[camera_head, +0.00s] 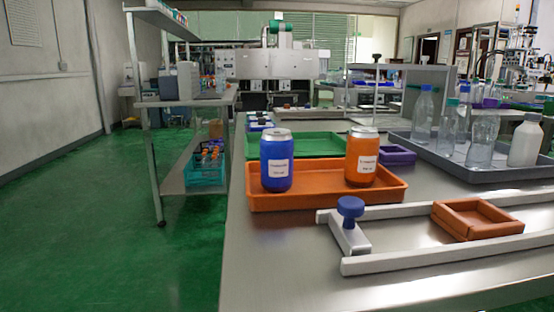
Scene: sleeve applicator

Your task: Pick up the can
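Two cans stand upright in an orange tray (325,199) on the grey table. The blue can (277,165) with a white label and silver top is at the tray's left. The orange can (362,154) with a white label and silver top is at the tray's right. The two cans are apart, and nothing touches them from outside the tray. My gripper is not in view.
A white rail frame with a blue knob (350,207) and a small brown box (476,219) lie in front. A green tray (310,143) is behind. A grey tray (478,172) with clear bottles and a white bottle (525,142) is right. The table's front left is bare.

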